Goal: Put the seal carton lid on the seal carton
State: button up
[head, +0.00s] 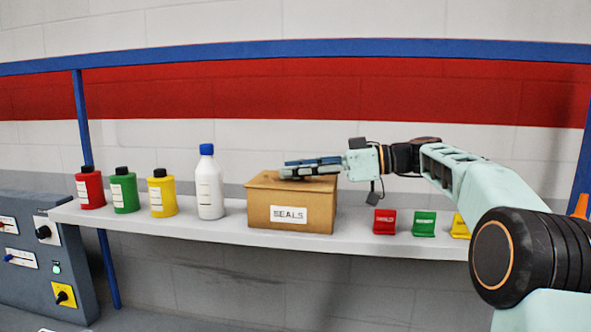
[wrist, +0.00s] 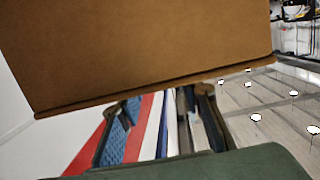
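The seal carton (head: 274,219) is a brown cardboard box with a white SEALS label, standing on the shelf. The brown lid (head: 262,181) appears to lie over its top, with its edge reaching slightly past the walls; I cannot tell whether it is fully seated. My gripper (head: 284,168) reaches in from the right, level, just above the lid. In the wrist view a large brown cardboard panel (wrist: 150,50) fills the top and hides part of the fingertips. The fingers (wrist: 165,115) are apart, with the background showing between them. I cannot tell whether they touch the lid.
Left of the carton stand a white bottle with a blue cap (head: 209,185) and yellow (head: 162,195), green (head: 124,192) and red (head: 90,190) bottles. To the right, under my arm, are red (head: 384,222), green (head: 424,224) and yellow (head: 460,227) holders. The shelf (head: 235,231) has a narrow front edge.

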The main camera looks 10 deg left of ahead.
jog(key=d+r, duration=0.1)
jog(key=d, duration=1.1)
jog(key=shift+w+r, duration=0.15)
jog(key=shift+r, duration=0.25)
jog(key=shift+a, duration=0.1)
